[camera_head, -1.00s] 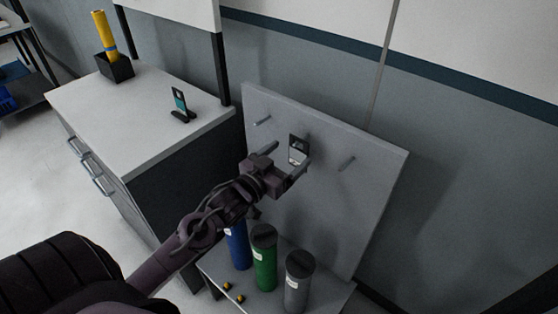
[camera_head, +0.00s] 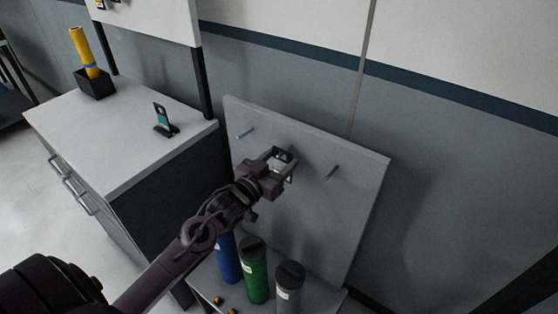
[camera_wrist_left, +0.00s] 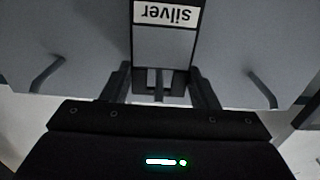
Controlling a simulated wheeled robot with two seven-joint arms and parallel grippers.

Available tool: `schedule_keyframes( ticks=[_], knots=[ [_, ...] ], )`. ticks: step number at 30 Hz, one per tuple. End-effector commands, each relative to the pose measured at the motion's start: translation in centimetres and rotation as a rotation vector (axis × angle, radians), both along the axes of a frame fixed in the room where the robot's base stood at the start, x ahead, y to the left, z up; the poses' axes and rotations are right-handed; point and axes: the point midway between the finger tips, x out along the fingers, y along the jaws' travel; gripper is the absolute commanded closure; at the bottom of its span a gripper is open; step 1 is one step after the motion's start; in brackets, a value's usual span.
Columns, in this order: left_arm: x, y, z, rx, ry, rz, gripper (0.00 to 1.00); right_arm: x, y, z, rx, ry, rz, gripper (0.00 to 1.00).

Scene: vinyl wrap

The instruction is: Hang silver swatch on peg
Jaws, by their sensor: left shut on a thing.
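The silver swatch (camera_wrist_left: 165,48) is a dark-framed card with a "silver" label, upside down in the left wrist view. It also shows small in the head view (camera_head: 281,159), in front of the grey peg board (camera_head: 350,215). My left gripper (camera_head: 280,165) is shut on the swatch, one finger on each side; its fingers also show in the left wrist view (camera_wrist_left: 162,85). A left peg (camera_head: 245,133) and a right peg (camera_head: 331,172) stick out of the board, both bare. Whether the swatch touches a peg behind it is hidden. My right gripper is out of view.
Blue (camera_head: 228,258), green (camera_head: 254,272) and grey (camera_head: 289,287) rolls stand below the board. A white-topped cabinet (camera_head: 120,135) on the left bears a teal swatch on a stand (camera_head: 161,118) and a yellow roll (camera_head: 84,50) in a black holder.

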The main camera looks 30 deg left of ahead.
Motion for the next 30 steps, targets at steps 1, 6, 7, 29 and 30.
schedule_keyframes(
  ticks=[1,6,7,29,30],
  knots=[
    [0.0,0.0,0.0,0.0,0.0,0.0,0.68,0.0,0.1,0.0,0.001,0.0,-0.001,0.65],
    [0.0,0.0,0.0,0.0,0.0,0.0,0.68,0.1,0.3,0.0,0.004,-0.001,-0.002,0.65],
    [0.0,0.0,0.0,0.0,0.0,0.0,0.68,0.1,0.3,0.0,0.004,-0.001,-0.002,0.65],
    [-0.7,0.1,-0.2,0.0,0.002,0.0,0.21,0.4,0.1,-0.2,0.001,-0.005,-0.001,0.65],
    [-1.1,0.2,-0.2,0.0,0.002,0.001,0.21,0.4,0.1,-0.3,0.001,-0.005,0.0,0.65]
  ],
)
